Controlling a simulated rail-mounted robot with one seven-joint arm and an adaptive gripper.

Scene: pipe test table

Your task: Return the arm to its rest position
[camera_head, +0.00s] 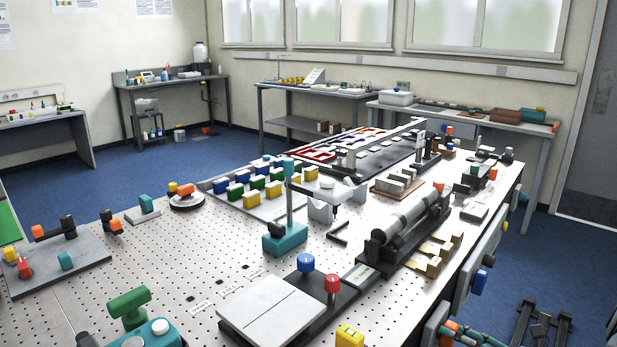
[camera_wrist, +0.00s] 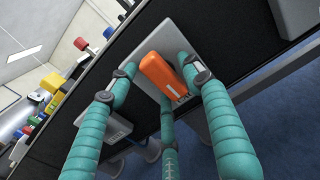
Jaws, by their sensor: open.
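My gripper (camera_wrist: 160,76) shows in the wrist view as three ribbed teal fingers with dark joints. The fingers are spread apart and open. An orange block (camera_wrist: 162,75) on a grey plate (camera_wrist: 146,56) lies beyond and between the fingertips. The plate is on the dark side of the table. I see nothing gripped, but I cannot tell whether a fingertip touches the plate. In the head view I cannot make out my gripper for sure; teal and orange parts show at the lower right edge by the table's side.
The perforated white table (camera_head: 150,240) is crowded with fixtures. Blue floor (camera_head: 535,255) lies beyond.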

